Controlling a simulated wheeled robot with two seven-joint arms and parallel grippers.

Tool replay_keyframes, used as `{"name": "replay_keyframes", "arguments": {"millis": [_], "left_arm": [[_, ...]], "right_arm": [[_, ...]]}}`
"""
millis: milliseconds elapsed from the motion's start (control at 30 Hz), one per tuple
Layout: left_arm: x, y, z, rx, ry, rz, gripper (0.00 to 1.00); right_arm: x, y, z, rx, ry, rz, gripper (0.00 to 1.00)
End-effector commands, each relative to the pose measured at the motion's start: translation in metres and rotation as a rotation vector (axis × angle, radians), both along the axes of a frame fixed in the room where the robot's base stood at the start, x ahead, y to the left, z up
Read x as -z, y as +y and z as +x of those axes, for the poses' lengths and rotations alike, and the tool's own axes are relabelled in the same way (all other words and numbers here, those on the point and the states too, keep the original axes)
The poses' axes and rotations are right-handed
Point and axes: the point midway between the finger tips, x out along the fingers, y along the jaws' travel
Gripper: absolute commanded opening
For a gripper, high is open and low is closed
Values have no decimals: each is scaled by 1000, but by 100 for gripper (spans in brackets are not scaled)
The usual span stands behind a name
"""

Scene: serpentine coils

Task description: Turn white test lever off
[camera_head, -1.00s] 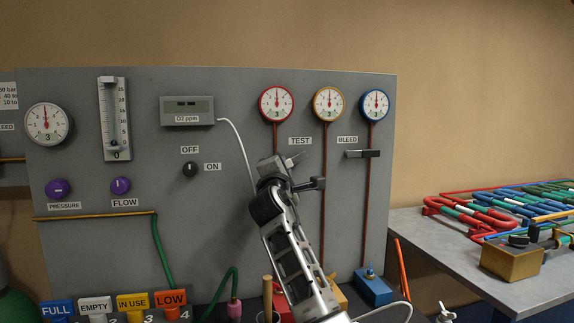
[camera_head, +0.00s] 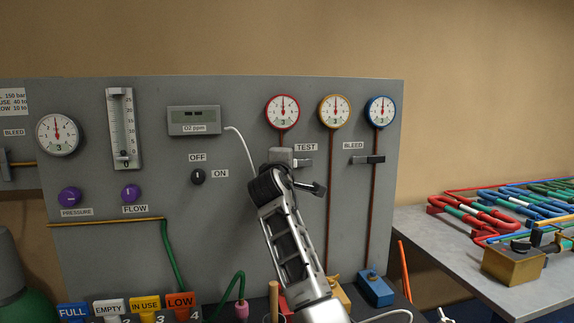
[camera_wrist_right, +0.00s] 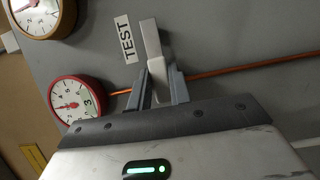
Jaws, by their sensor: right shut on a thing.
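The white test lever (camera_wrist_right: 152,42) sticks out across an orange-brown pipe beside the TEST label in the right wrist view. In the head view the lever (camera_head: 303,162) lies about level just under the TEST label (camera_head: 306,147), below the red-rimmed gauge (camera_head: 283,112). My right gripper (camera_wrist_right: 158,86) is shut on the lever, one finger on each side of its lower part. In the head view my right gripper (camera_head: 284,157) is at the lever's left end, and my arm hides part of the pipe below. My left gripper is out of view.
The BLEED lever (camera_head: 368,160) sits level on the blue gauge's pipe to the right. A rotary OFF/ON knob (camera_head: 198,177) and two purple knobs are on the grey panel to the left. A table (camera_head: 430,240) with coloured coils stands at the right.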

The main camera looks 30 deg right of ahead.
Motion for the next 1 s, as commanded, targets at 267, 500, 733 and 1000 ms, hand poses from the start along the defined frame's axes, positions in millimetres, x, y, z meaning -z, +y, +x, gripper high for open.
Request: {"name": "replay_keyframes", "arguments": {"millis": [267,500,733,1000], "left_arm": [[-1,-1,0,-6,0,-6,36],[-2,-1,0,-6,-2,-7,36],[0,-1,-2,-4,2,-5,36],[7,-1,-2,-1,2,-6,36]], "right_arm": [[-1,0,0,-2,-6,8,0],[-1,0,0,-1,-5,5,42],[0,4,-4,-1,-5,2,42],[2,38,-42,-4,-8,4,42]]}}
